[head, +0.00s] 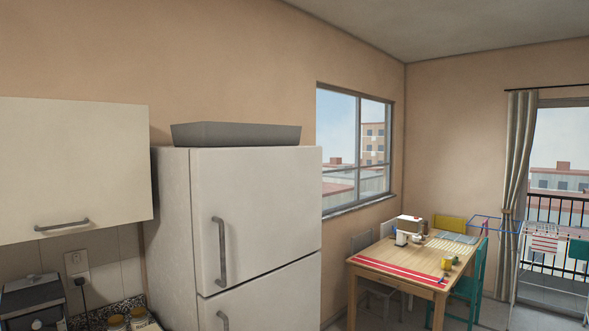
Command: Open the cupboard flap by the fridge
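The cupboard flap (75,165) is a cream panel on the wall at the left of the head view, beside the fridge. It looks shut. Its grey bar handle (62,225) runs level near the lower edge. The white fridge (255,215) stands just right of the cupboard, with both of its doors shut. Neither of my grippers shows in the head view.
A grey tray (236,134) sits on top of the fridge. Below the cupboard are a dark appliance (32,300), a wall socket (77,262) with a plug, and jars (115,322). A wooden table (400,264) with chairs stands by the window, a drying rack (543,240) at right.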

